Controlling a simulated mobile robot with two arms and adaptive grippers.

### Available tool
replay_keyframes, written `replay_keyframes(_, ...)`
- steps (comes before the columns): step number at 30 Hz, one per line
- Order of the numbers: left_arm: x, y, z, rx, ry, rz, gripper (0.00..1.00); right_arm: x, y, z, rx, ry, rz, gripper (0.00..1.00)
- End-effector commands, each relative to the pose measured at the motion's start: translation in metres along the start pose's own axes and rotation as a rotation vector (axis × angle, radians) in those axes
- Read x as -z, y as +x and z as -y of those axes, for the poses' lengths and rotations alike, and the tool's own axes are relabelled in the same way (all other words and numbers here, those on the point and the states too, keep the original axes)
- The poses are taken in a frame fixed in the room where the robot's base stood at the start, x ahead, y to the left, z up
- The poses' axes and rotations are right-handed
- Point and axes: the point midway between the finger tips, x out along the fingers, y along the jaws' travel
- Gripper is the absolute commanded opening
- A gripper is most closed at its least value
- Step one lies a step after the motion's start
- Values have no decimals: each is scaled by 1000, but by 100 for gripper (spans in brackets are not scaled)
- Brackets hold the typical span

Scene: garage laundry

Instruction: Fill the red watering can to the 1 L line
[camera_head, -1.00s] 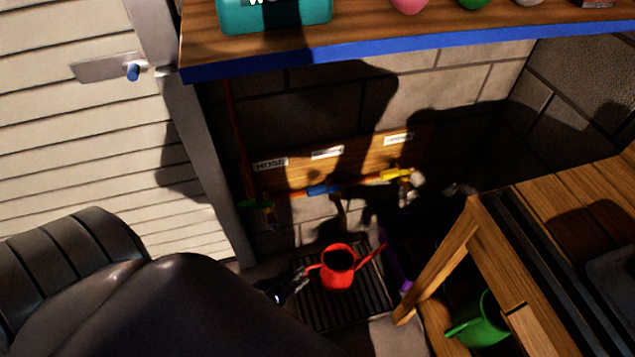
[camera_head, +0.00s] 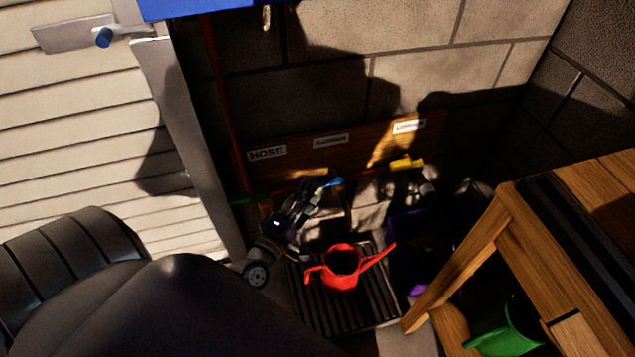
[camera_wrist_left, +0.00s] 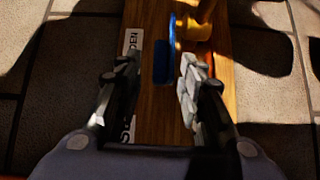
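The red watering can (camera_head: 342,281) stands upright on the black slatted drain grate (camera_head: 318,314), its spout to the right. Its inside is dark, and I cannot see a water level or a 1 L line. A blue tap handle (camera_head: 333,182) is on the pipe above and behind the can. My left gripper (camera_head: 318,191) is at this blue handle, away from the can. In the left wrist view the gripper (camera_wrist_left: 160,75) is open, with the blue handle (camera_wrist_left: 163,62) showing between and beyond its fingers. Contact cannot be told. My right gripper is not in view.
A yellow tap handle (camera_head: 406,163) is to the right of the blue one. A wooden board carries labels, one reading HOSE (camera_head: 267,153). A wooden bench (camera_head: 487,240) stands at right, with a green can (camera_head: 508,330) beneath. A purple object (camera_head: 418,289) is beside the grate.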

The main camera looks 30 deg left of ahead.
Motion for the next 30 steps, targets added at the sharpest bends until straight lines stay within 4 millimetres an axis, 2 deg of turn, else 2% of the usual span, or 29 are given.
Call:
replay_keyframes(3,0,23,1,-2,1,0,36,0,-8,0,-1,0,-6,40)
replay_keyframes(9,0,47,1,0,2,0,36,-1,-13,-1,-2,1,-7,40)
replay_keyframes(21,0,53,1,2,2,0,36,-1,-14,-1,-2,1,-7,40)
replay_keyframes(26,0,53,1,1,2,0,0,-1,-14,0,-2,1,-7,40)
replay_keyframes(30,0,54,0,-1,2,0,0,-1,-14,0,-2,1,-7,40)
